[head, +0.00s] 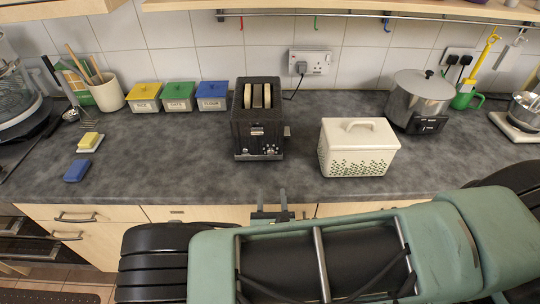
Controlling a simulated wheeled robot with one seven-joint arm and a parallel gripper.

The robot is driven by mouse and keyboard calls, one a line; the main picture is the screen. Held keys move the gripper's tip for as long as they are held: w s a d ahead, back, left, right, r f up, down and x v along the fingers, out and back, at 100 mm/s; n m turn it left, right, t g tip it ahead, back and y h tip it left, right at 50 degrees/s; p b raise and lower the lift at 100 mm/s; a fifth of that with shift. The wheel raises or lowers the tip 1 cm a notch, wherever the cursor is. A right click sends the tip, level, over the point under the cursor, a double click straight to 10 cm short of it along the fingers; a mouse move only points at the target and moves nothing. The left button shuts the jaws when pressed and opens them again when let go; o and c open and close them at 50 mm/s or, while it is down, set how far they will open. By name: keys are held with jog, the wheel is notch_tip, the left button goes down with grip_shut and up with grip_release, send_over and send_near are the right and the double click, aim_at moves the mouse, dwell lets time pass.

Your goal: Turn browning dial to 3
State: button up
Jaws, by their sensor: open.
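The black toaster (257,118) stands upright on the dark counter, just left of the picture's middle. Pale bread slices show in its top slots. Small knobs (271,150) sit low on its front face; which one is the browning dial and its setting are too small to read. My gripper (270,197) is open and empty at the counter's front edge, below and in front of the toaster and apart from it. My arm hides much of the lower picture.
A cream lidded bread bin (358,147) stands right of the toaster. Yellow (145,97), green (180,96) and blue (213,96) tins stand to its left. A steel pot (419,99) is at the right. The counter (190,165) in front of the toaster is clear.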

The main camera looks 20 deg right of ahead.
aim_at(271, 153)
jog(key=p+x, duration=0.5)
jog(key=x, duration=0.9)
jog(key=shift+w+d+r+p, duration=0.15)
jog(key=shift+w+p, duration=0.1)
jog(key=shift+p, duration=0.15)
jog(key=shift+w+d+f, duration=0.2)
jog(key=shift+w, duration=0.35)
grip_shut()
